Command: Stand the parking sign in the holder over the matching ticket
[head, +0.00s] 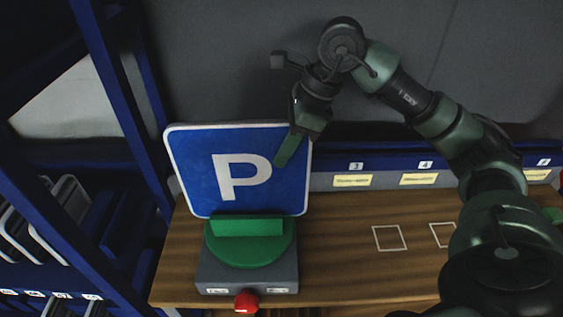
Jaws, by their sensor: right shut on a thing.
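The parking sign (200,175) is a blue square board with a white border and a white P. It stands nearly upright at the left of the wooden bench. My right gripper (290,148) is shut on its upper right edge, with one green finger across its face. The sign's lower edge meets a green block on a round green base (250,250), which sits on a grey box; the block hides whether the edge is seated in it. Yellow tickets (352,181) and (418,179) lie along the back rail, their print too small to read. My left gripper is out of view.
A red button (246,301) is on the grey box's front. White square outlines (389,238) mark the bare wooden bench (345,270). A blue rack (120,100) stands close at the left. My right arm covers the bench's right part.

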